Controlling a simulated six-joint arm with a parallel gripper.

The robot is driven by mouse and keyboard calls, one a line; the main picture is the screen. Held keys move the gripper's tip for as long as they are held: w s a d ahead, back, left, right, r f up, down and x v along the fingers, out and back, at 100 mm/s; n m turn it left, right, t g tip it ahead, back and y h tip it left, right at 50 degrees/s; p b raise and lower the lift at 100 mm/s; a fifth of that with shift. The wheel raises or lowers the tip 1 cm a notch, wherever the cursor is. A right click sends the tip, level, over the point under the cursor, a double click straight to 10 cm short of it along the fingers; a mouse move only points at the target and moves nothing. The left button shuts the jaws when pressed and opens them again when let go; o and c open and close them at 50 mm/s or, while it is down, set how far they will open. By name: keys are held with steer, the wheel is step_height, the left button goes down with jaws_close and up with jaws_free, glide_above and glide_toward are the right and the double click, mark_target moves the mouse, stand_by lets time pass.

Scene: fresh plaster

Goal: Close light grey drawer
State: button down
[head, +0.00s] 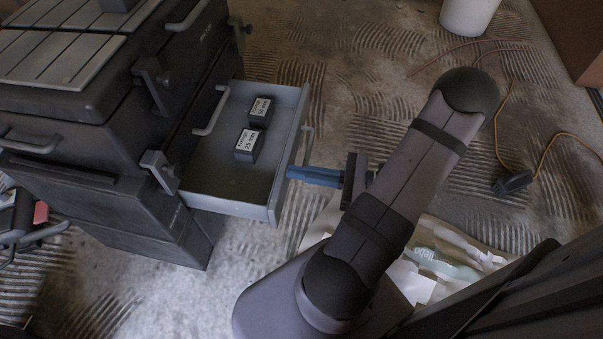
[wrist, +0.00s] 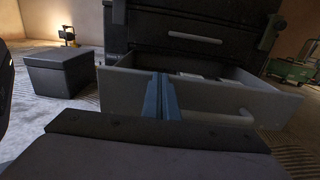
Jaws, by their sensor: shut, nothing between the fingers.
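The light grey drawer (head: 230,186) is pulled out of a dark tool cabinet (head: 105,165), with two small dark labelled boxes (head: 248,145) inside it. Its front panel also shows in the wrist view (wrist: 237,103), with a bar handle on it. My gripper (head: 290,172) has blue fingers, shut together and empty. Their tips are at the outer face of the drawer front, beside the handle. In the wrist view the fingers (wrist: 161,98) stand upright in front of the panel, left of the handle. I cannot tell for sure whether they touch it.
A white bucket (head: 468,15) stands at the top right. An orange cable (head: 535,135) lies on the floor at the right. A dark box (wrist: 60,73) stands left of the cabinet in the wrist view. The floor beyond the drawer is mostly clear.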

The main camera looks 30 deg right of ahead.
mark_target(284, 170)
steer(key=shift+w+a, duration=0.1)
stand_by(0.3)
steer(key=p+x, duration=0.5)
steer(key=x, duration=1.2)
steer(key=shift+p, duration=0.3)
steer(key=shift+w+a+f, duration=0.1)
steer(key=shift+w+a, duration=0.2)
steer(key=shift+w, duration=0.05)
steer(key=p+v, duration=0.3)
steer(key=v, duration=1.1)
